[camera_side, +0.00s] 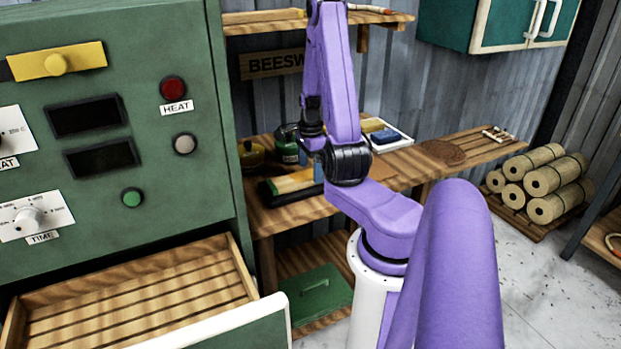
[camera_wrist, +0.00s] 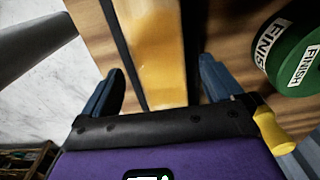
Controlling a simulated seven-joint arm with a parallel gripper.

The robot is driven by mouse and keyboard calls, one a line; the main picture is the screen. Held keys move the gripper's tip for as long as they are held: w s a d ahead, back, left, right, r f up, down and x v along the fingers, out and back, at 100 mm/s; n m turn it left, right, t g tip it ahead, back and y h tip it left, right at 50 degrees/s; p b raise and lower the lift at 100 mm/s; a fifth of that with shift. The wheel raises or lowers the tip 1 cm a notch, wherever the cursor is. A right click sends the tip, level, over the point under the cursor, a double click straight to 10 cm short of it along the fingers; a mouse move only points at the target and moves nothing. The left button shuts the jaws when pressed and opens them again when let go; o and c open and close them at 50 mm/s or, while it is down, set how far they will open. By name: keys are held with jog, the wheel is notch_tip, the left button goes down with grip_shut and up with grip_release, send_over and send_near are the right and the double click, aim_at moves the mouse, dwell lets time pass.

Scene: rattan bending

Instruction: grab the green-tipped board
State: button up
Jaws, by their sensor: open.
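A pale yellow-brown wooden board (camera_wrist: 158,50) runs between my gripper's fingers in the wrist view, with a dark strip along each side. In the side view a pale board (camera_side: 294,182) lies in a dark holder on the bench, partly behind my arm. My gripper (camera_wrist: 160,80) is open, with one blue finger on each side of the board. Neither finger clearly touches it. In the side view my gripper is mostly hidden by my own wrist.
A green FINISH can (camera_wrist: 285,55) stands right of the board, near my right finger. A yellow handle (camera_wrist: 272,130) is close below it. The wooden bench (camera_side: 400,165) carries a blue block (camera_side: 386,136) in a white tray. An open slatted drawer (camera_side: 140,290) juts out at left.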

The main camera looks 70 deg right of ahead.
jog(key=shift+f, duration=0.75)
jog(key=c, duration=1.3)
jog(key=shift+r, duration=0.15)
